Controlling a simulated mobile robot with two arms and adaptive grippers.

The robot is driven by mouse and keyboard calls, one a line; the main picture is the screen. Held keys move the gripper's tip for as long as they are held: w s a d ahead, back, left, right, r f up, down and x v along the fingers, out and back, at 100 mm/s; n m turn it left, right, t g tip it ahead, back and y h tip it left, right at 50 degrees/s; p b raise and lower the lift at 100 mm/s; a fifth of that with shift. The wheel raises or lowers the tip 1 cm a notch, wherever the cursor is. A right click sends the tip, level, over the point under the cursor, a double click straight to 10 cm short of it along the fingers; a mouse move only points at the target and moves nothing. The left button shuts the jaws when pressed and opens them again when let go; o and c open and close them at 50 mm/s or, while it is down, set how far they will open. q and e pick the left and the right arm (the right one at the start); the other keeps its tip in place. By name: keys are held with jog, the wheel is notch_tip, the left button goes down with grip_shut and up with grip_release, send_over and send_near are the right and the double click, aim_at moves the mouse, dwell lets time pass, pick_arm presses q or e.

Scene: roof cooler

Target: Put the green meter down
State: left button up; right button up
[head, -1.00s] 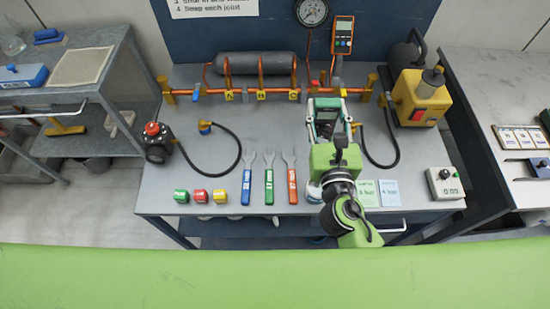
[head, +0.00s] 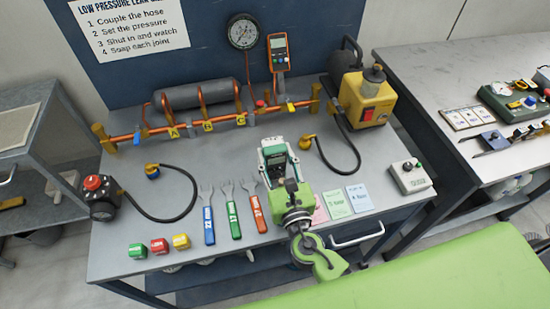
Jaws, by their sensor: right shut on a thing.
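The green meter (head: 274,157) is a dark-green box with a screen and a pale frame. It shows in the head view above the front middle of the grey bench (head: 230,262). My right gripper (head: 281,180) is shut on it from the near side, and my green wrist covers its lower part. I cannot tell whether the meter touches the bench top. My left gripper is out of view.
Three wrenches (head: 231,212) lie just left of my right gripper, and cards (head: 337,203) lie to its right. A copper pipe rig (head: 205,125), an orange meter (head: 278,53) and a yellow pump (head: 367,99) stand behind. A grey switch box (head: 409,177) sits at the right.

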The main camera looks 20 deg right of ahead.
jog(key=shift+f, duration=0.15)
jog(key=o, duration=1.3)
